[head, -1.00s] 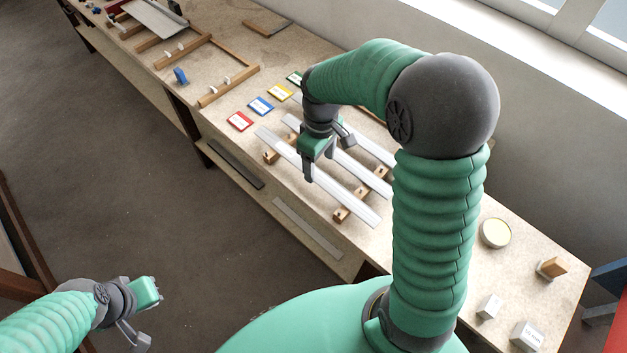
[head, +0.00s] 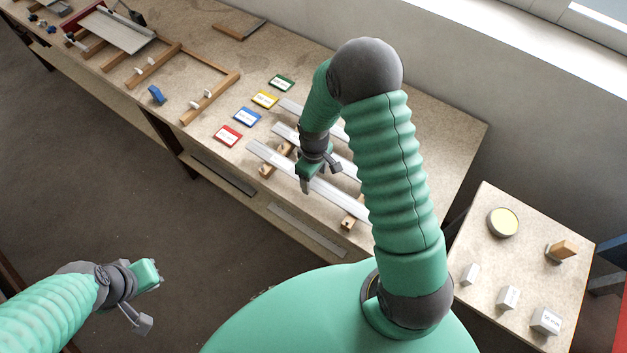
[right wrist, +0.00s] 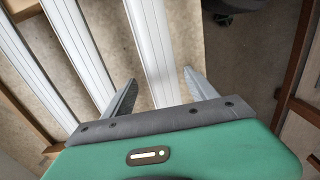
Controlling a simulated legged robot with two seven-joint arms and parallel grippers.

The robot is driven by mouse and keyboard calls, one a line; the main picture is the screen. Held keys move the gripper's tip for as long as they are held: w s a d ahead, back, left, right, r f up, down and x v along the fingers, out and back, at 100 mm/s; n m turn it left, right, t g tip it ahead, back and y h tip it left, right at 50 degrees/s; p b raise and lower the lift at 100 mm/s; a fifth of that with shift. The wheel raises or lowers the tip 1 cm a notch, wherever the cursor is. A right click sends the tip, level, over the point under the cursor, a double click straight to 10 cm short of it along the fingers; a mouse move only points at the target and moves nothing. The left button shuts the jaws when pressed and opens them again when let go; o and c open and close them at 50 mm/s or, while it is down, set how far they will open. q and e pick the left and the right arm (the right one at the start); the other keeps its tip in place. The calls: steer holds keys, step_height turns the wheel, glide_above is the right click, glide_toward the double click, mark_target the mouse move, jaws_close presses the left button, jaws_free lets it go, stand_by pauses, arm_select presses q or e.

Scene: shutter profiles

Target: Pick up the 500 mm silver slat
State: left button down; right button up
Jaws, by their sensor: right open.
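Three long silver slats lie side by side on wooden supports on the bench: a front slat (head: 272,156), a middle slat (head: 284,132) and a back slat (head: 290,107). I cannot read which is 500 mm. My right gripper (head: 320,178) points down at the front slat, its fingers apart. In the right wrist view, one slat (right wrist: 150,35) runs between the open fingers (right wrist: 160,78), apparently ungripped; two more slats lie to the left. My right arm hides parts of the slats. My left gripper (head: 145,297) is away from the bench, apparently empty; its jaws are unclear.
Red (head: 227,135), blue (head: 247,116), yellow (head: 264,99) and green (head: 282,83) cards lie left of the slats. Wooden frames (head: 185,85) stand farther left. A side table (head: 490,270) at right holds a round tin (head: 503,222) and small blocks. A lower shelf runs under the bench.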

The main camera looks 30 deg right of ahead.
steer(key=shift+a, duration=0.2)
steer(key=c, duration=0.3)
steer(key=shift+s+a+r, duration=0.1)
steer(key=shift+s+r, duration=0.05)
steer(key=shift+r, duration=0.05)
steer(key=c, duration=0.5)
steer(key=shift+d+f, duration=0.1)
steer(key=shift+d, duration=0.1)
steer(key=c, duration=0.7)
steer(key=shift+o, duration=0.2)
